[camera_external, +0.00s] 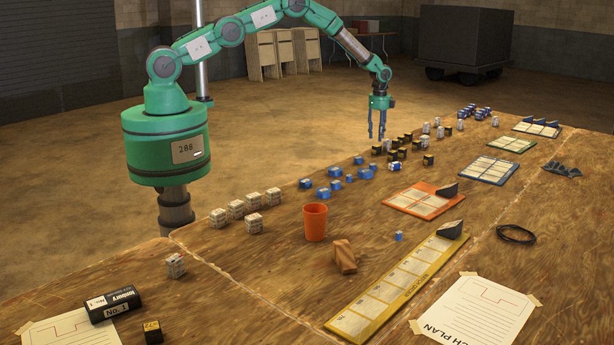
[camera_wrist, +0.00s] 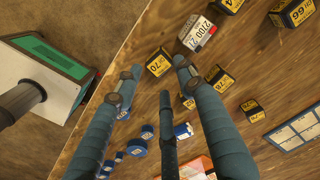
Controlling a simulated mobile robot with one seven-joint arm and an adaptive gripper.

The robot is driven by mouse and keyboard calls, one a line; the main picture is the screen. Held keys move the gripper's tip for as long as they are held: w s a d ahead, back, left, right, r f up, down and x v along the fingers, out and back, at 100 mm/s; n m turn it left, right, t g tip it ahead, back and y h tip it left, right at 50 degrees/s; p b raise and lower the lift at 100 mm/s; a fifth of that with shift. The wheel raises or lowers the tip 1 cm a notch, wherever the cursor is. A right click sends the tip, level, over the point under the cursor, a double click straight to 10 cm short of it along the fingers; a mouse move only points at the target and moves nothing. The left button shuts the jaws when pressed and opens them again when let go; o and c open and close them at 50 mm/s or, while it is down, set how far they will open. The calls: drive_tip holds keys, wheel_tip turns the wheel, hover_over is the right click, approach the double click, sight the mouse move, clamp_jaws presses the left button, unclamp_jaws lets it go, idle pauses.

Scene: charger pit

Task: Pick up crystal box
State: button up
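My gripper (camera_external: 376,136) hangs fingers down over the table's far edge, by the row of small boxes. In the wrist view its blue-grey fingers (camera_wrist: 154,74) are spread, with nothing between them held. A black box with a yellow label (camera_wrist: 158,62) shows between the fingertips, apart from them as far as I can tell. A white-labelled box (camera_wrist: 197,34) lies just above it, and another black and yellow box (camera_wrist: 220,79) is right of the fingers. Several small boxes look alike, and I cannot tell which one the task calls the crystal box.
An orange cup (camera_external: 316,222) and a wooden block (camera_external: 344,256) stand mid-table. Labelled trays, such as an orange one (camera_external: 412,205) and a yellow one (camera_external: 372,308), lie nearer.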

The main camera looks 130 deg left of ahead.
sight(377, 146)
drive_tip(key=shift+f, duration=0.7)
drive_tip(key=shift+f, duration=2.6)
drive_tip(key=c, duration=0.7)
